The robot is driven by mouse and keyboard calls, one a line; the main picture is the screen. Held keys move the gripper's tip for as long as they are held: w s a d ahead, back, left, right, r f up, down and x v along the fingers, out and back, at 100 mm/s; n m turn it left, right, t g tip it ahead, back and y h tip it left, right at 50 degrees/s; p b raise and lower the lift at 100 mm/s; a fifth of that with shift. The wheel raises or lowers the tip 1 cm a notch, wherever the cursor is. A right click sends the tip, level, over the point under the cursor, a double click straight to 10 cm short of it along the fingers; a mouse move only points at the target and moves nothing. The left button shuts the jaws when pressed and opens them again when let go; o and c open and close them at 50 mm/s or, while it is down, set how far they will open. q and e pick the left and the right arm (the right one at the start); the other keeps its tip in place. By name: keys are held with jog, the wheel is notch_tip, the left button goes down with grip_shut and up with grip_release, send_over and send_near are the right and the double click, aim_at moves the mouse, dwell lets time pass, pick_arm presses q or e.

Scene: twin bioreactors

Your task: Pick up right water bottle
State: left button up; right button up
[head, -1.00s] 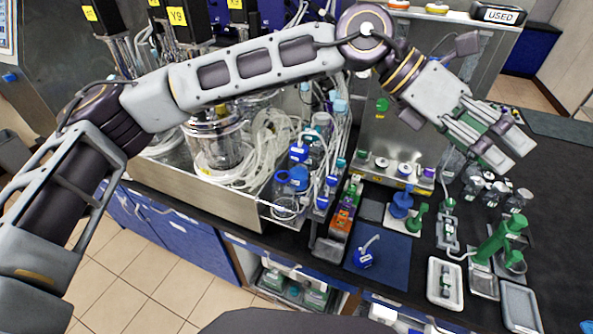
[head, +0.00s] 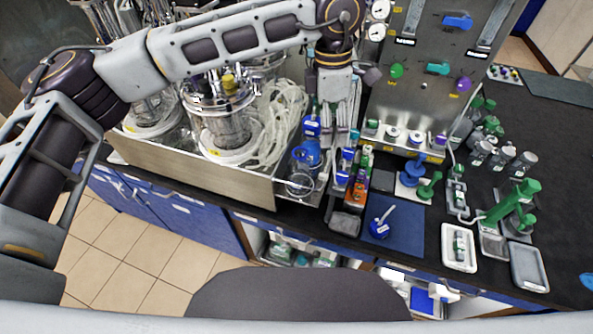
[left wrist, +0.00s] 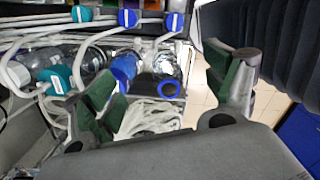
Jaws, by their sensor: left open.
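Clear bottles with blue tops (head: 300,184) stand at the right end of the metal tray in the head view. I cannot tell for sure which is the right water bottle. In the left wrist view, a clear bottle with a blue ring (left wrist: 170,88) shows between my fingers, beside one with a blue collar (left wrist: 125,67). My left gripper (head: 335,125) points down over the tray's right end, just right of these bottles in the head view. Its green-padded fingers are open with nothing held; they also show in the left wrist view (left wrist: 168,80). My right gripper is not in view.
Glass bioreactor vessels (head: 222,125) and coiled clear tubing (head: 283,125) fill the metal tray (head: 185,183). White tubes with blue clips (left wrist: 127,18) cross close by.

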aim_at(301, 151)
pick_arm(q)
jog(key=a+y, duration=0.1)
jog(key=a, duration=0.1)
jog(key=a+y, duration=0.1)
jog(key=a, duration=0.1)
jog(key=shift+s+a+r+y, duration=0.1)
jog(key=shift+a+r+y, duration=0.05)
jog(key=shift+a+y, duration=0.15)
jog(key=shift+a+f+p, duration=0.2)
jog(key=shift+f+p, duration=0.1)
jog(key=shift+f, duration=1.15)
jog(key=shift+a+f+p, duration=0.25)
jog(key=shift+f, duration=1.15)
jog(key=shift+a+f+p, duration=0.2)
jog(key=shift+f+p, duration=0.1)
jog(key=shift+f, duration=1.15)
jog(key=shift+f, duration=0.15)
jog(key=shift+a+f+p, duration=0.25)
jog(key=shift+f+p, duration=0.6)
jog(key=shift+f, duration=0.4)
jog(key=shift+a+f, duration=0.15)
jog(key=shift+f, duration=1)
